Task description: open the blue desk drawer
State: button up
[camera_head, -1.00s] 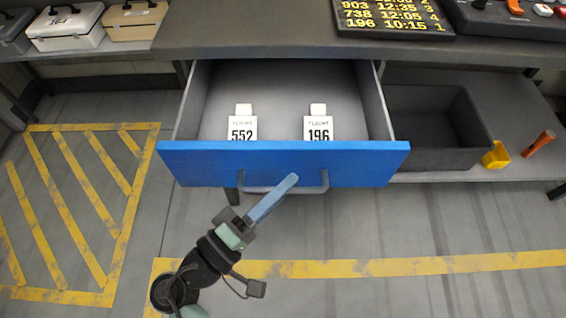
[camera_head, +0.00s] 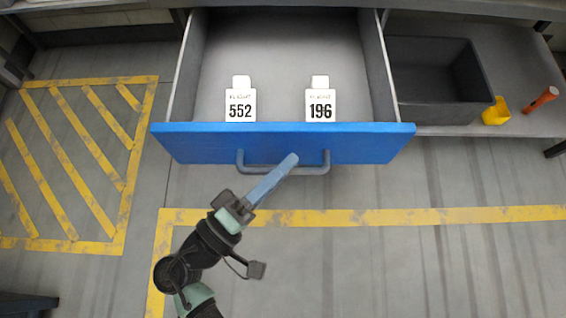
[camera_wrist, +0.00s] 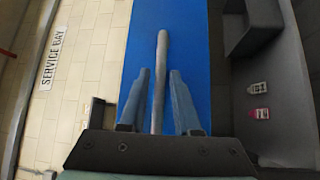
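The blue desk drawer (camera_head: 190,143) stands pulled well out from under the desk, its grey inside showing. Two white tags, reading 552 (camera_head: 240,104) and 196 (camera_head: 320,104), lie inside. A grey-blue bar handle (camera_head: 312,170) is on the drawer front; in the wrist view the handle (camera_wrist: 161,60) runs lengthwise between my fingers against the blue front. My gripper (camera_head: 290,160) reaches it from the lower left. Exact contact is hard to see.
A dark bin (camera_head: 440,118) stands on the shelf right of the drawer, with a yellow cup (camera_head: 496,113) and an orange-handled tool (camera_head: 541,98) beside it. The floor before the drawer is clear, with a yellow line (camera_head: 400,217) and a hatched zone (camera_head: 70,160) at left.

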jog(key=shift+o, duration=0.7)
jog(key=p+v, duration=0.1)
jog(key=v, duration=1.2)
